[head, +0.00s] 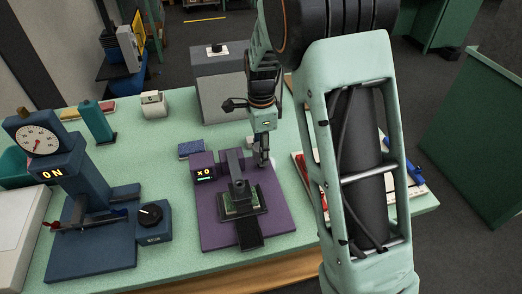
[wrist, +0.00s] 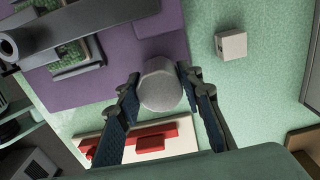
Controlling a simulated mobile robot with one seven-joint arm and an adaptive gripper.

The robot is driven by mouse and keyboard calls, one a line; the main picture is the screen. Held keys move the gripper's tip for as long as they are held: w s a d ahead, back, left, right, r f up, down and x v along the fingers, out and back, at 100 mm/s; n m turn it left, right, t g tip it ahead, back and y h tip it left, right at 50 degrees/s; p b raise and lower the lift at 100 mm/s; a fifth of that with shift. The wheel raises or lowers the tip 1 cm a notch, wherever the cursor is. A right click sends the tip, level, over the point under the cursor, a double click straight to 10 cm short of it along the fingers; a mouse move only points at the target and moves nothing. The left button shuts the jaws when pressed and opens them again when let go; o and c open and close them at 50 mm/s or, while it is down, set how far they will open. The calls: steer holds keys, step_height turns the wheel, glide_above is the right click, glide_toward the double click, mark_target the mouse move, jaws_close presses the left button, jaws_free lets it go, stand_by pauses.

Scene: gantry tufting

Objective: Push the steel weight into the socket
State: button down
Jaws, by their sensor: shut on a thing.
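The steel weight (wrist: 160,88), a round grey cylinder, sits between the two finger pads of my gripper (wrist: 159,77) in the wrist view. The gripper is shut on it. In the head view my gripper (head: 263,150) is above the back right part of the purple machine (head: 280,212), and the weight is hard to make out there. In the wrist view the weight overlaps the edge of the purple base (wrist: 112,85); I cannot tell its height above it. I cannot clearly pick out the socket.
A dark frame (head: 243,207) with a green patch stands on the purple base. The "X0" display (head: 204,173) is at its left. A blue scale machine (head: 75,190) with a dial stands left. A white tray with red pieces (wrist: 150,143) lies close to the gripper in the wrist view.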

steer(key=c, duration=2.1)
jaws_free()
steer(key=c, duration=0.5)
steer(key=shift+r, duration=0.1)
steer(key=shift+r, duration=0.15)
steer(key=shift+r+p, duration=0.85)
steer(key=shift+r+p, duration=0.55)
steer(key=shift+r, duration=0.15)
